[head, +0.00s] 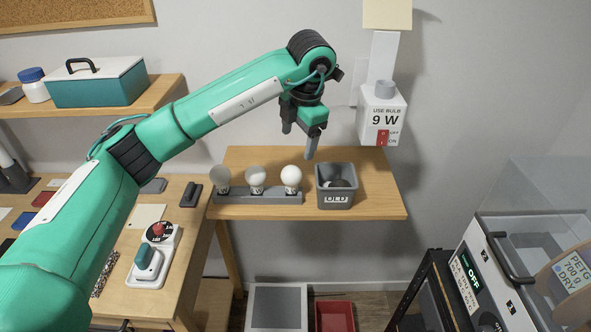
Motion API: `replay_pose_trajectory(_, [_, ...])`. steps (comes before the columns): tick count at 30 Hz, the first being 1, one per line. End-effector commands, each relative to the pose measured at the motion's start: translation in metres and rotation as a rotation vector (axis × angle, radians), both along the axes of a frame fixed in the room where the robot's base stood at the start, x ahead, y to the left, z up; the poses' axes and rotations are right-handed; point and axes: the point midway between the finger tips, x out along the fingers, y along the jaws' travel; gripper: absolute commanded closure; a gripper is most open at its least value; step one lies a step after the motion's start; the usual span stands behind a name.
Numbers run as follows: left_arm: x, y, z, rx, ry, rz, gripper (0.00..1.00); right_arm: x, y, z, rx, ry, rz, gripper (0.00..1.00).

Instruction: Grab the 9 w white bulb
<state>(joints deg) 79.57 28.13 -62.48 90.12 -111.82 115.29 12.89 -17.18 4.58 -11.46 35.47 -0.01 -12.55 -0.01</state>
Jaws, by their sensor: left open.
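Three bulbs stand in a row in a grey holder (257,198) on a small wooden table. The right bulb (291,176) is bright white. Any wattage print on the bulbs is too small to read. A white wall fixture (381,115) reads "USE BULB 9 W" and has a red switch. My left gripper (299,142) is open and empty, pointing down above the back of the table, higher than the bulbs. My right gripper is out of view.
A dark grey bin (336,187) with dark contents stands right of the bulb holder. The wooden table (385,200) is clear at its right end. A workbench with a red-knobbed device (157,240) is at left. A machine reading "OFF" (470,270) is at lower right.

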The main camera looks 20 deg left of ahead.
Motion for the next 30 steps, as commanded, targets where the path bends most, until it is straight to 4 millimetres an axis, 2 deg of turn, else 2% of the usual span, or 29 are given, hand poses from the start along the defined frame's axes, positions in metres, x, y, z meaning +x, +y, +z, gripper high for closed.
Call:
replay_pose_trajectory(15, [0.008,0.010,-0.070,-0.003,0.006,-0.001,0.26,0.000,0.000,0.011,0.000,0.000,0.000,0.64])
replay_pose_trajectory(23, [0.010,0.012,-0.086,-0.004,0.005,-0.002,0.26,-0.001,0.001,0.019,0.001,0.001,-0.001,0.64])
replay_pose_trajectory(30, [0.013,0.017,-0.115,-0.004,0.006,-0.001,0.26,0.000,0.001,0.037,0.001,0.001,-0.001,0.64])
